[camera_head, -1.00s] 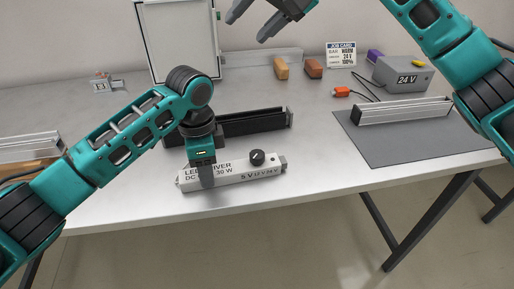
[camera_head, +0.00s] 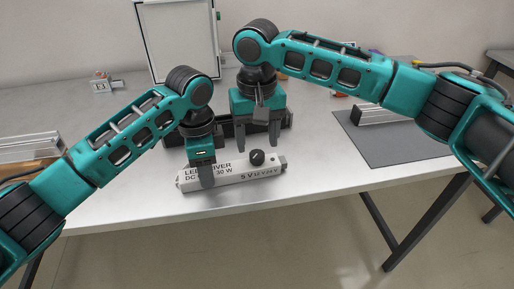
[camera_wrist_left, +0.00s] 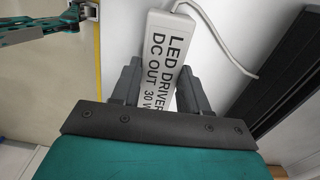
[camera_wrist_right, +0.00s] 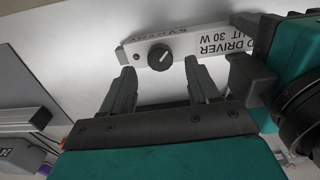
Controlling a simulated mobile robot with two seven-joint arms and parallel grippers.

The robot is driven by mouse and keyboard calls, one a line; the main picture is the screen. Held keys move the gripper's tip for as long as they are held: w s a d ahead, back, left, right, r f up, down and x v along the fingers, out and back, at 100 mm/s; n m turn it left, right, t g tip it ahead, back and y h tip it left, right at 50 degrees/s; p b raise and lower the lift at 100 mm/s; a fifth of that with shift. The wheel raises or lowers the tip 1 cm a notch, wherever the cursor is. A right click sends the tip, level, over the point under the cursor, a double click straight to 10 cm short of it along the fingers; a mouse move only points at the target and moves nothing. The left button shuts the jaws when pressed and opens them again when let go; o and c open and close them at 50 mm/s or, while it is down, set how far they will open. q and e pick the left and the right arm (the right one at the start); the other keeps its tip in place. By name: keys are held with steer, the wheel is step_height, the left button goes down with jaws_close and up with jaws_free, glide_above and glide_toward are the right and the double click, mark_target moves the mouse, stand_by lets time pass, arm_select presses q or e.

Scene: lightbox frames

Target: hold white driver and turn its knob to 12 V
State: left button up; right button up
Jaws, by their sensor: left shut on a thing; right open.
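The white LED driver (camera_head: 232,179) lies on the table near its front edge, with its black knob (camera_head: 257,157) toward its right end, above the voltage marks. The knob also shows in the right wrist view (camera_wrist_right: 160,58), with a white pointer line; I cannot tell which mark it points to. My left gripper (camera_head: 206,180) is shut on the driver's left part; its fingers straddle the body in the left wrist view (camera_wrist_left: 160,85). My right gripper (camera_head: 258,143) is open, pointing down, just behind and above the knob. In the right wrist view (camera_wrist_right: 155,80) the knob lies ahead between its fingertips, apart from them.
A black rail-like holder (camera_head: 225,128) stands behind the driver, partly hidden by my grippers. A grey mat (camera_head: 400,150) with an aluminium profile (camera_head: 372,115) lies to the right. A white framed panel (camera_head: 180,40) stands at the back. The table right of the driver is clear.

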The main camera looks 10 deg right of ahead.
mark_target(257, 154)
steer(key=shift+f, duration=1.8)
steer(key=c, duration=1)
steer(key=shift+c, duration=0.2)
steer(key=n, duration=0.4)
steer(key=shift+n, duration=2.4)
